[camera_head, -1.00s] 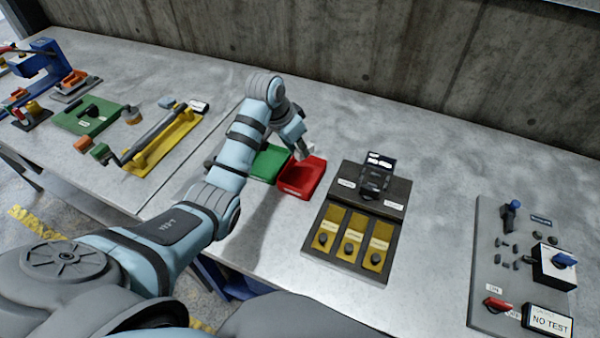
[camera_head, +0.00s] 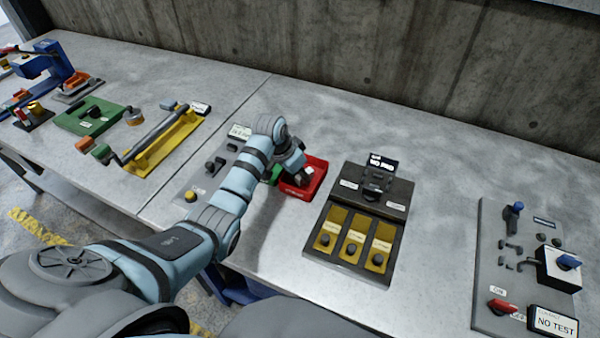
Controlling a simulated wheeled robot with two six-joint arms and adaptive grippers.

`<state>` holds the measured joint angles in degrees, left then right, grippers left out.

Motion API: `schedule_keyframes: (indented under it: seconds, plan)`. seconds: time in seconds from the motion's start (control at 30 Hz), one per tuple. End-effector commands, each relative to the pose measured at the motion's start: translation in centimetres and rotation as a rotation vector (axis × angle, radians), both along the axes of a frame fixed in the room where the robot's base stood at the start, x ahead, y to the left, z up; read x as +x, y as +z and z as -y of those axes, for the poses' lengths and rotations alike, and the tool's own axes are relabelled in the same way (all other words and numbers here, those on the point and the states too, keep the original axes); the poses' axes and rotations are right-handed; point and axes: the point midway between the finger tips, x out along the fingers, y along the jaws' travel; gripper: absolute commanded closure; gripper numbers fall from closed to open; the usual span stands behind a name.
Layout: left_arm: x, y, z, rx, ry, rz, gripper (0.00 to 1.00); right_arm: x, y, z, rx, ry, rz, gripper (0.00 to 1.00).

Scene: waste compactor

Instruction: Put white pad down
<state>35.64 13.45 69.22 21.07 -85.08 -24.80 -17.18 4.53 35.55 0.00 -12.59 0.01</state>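My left gripper (camera_head: 298,174) reaches down into the red tray (camera_head: 317,187). A small white piece, likely the white pad (camera_head: 309,171), shows right at its fingertips, inside the tray's outline. The fingers are small and dark, and I cannot tell whether they still grip it or whether it touches the tray floor. The green tray (camera_head: 274,174) beside the red one is mostly hidden behind my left arm. My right gripper is not in view.
A dark box with yellow slots (camera_head: 352,240) stands just right of the red tray. A grey control panel (camera_head: 490,270) lies at the far right. Left are a grey switch panel (camera_head: 182,197), a yellow-based tool (camera_head: 150,163) and a green plate (camera_head: 75,122). The back table is clear.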

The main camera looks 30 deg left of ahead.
Motion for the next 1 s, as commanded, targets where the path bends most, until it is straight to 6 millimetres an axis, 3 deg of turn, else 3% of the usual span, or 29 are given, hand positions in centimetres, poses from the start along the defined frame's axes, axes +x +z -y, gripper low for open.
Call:
schedule_keyframes:
  seconds: [0.27, 0.73, 1.0]
  plan:
    - [-0.2, 1.0, -0.1, 0.001, 0.0, 0.001, 0.74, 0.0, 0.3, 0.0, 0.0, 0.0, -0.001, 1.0]
    - [-3.8, 10.7, -1.6, 0.001, 0.0, 0.004, 0.74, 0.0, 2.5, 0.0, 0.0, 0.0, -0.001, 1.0]
    - [-4.2, 11.4, -1.7, 0.0, 0.0, 0.001, 0.74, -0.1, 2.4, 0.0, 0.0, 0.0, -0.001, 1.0]
